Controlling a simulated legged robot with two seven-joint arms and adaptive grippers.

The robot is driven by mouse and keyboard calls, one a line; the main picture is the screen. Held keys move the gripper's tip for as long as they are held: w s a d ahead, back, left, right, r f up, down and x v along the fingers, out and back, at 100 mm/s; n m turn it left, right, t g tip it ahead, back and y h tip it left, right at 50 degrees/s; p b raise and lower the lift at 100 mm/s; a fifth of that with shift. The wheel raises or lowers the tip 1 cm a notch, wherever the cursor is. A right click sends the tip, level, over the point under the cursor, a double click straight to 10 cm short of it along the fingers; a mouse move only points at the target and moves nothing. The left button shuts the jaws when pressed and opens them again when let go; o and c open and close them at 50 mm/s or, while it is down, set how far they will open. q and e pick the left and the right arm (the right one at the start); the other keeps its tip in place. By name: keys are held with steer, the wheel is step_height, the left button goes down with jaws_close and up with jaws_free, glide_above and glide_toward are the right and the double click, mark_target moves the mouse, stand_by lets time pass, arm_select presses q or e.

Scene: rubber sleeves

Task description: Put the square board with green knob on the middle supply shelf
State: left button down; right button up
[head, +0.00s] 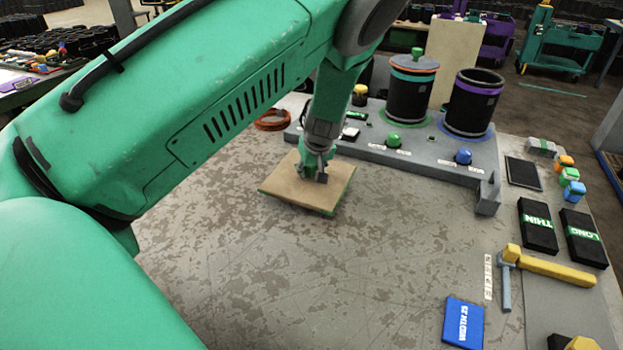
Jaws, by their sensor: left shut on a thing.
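The square board (292,191) is tan with a green edge and is at the centre of the head view, tilted a little, over the worn grey table. Whether it touches the table I cannot tell. My left gripper (318,172) comes down from above and is shut at the middle of the board, where its fingers hide the knob. My green left arm fills the left of the view. The middle supply shelf cannot be made out. My right gripper is not in view.
A grey stand (420,158) behind the board holds two black cylinders (411,95) (473,103), with green and blue knobs in front. Black boxes (538,226), a yellow-handled hammer (550,268) and a blue box (463,323) lie right. The front middle of the table is clear.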

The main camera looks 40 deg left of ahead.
mark_target(312, 174)
arm_select(q)
steer(key=shift+d+f, duration=0.2)
steer(key=shift+f, duration=1.25)
steer(key=c, duration=1.2)
jaws_free()
